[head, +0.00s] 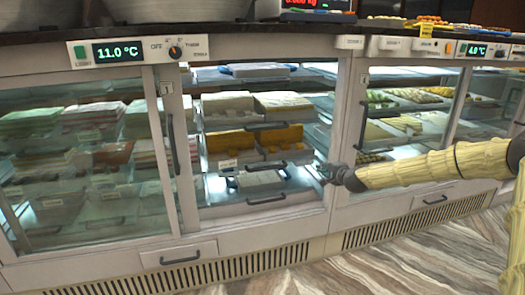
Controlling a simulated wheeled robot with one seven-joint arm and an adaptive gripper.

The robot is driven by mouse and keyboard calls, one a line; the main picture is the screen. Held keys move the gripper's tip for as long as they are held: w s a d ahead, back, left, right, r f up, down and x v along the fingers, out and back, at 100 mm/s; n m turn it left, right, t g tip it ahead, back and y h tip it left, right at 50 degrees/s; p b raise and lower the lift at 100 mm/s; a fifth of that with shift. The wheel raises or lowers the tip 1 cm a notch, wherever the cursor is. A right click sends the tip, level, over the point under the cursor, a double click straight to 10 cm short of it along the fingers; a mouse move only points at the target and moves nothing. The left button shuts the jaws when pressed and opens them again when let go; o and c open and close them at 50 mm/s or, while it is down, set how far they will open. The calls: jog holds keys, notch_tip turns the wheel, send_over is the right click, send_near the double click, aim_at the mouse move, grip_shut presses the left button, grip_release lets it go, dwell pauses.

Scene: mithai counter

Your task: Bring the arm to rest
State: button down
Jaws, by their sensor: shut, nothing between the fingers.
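My gripper (323,173) is at the end of my yellow-sleeved arm, which reaches in from the right edge. It is small and dark in the head view, in front of the right side of the counter's middle opening. It is shut and holds nothing. Whether it touches the frame beside the opening I cannot tell.
The counter has a glass door (85,160) at left and another at right (400,110). The middle opening shows shelves with trays of white and orange sweets (252,140). Drawers with dark handles (178,257) sit below. The wood-patterned floor (400,262) in front is clear.

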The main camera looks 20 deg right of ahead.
jog(key=s+a+f+n+g+y, duration=0.2)
jog(key=s+a+f+n, duration=0.25)
jog(key=a+f, duration=0.65)
jog(key=s+a+f+n+g+y, duration=0.1)
jog(key=s+a+f+n+g, duration=0.2)
jog(key=s+a+f, duration=0.8)
jog(key=s+a+f+n+g, duration=0.3)
jog(key=s+a+f, duration=0.45)
jog(key=s, duration=0.35)
jog(key=s+a+f+n+g, duration=0.3)
jog(key=s+a+f, duration=0.4)
jog(key=s, duration=0.5)
jog(key=s+a+n+g+h, duration=0.1)
jog(key=s+n+g+h, duration=0.3)
jog(key=s, duration=1.7)
notch_tip(320, 180, up, 28)
jog(key=n+y+p, duration=0.1)
jog(key=y+p, duration=0.1)
jog(key=p, duration=2.6)
jog(key=shift+a+f+t, duration=0.2)
jog(key=shift+f+t, duration=0.05)
jog(key=shift+t, duration=0.05)
jog(key=shift+s, duration=0.1)
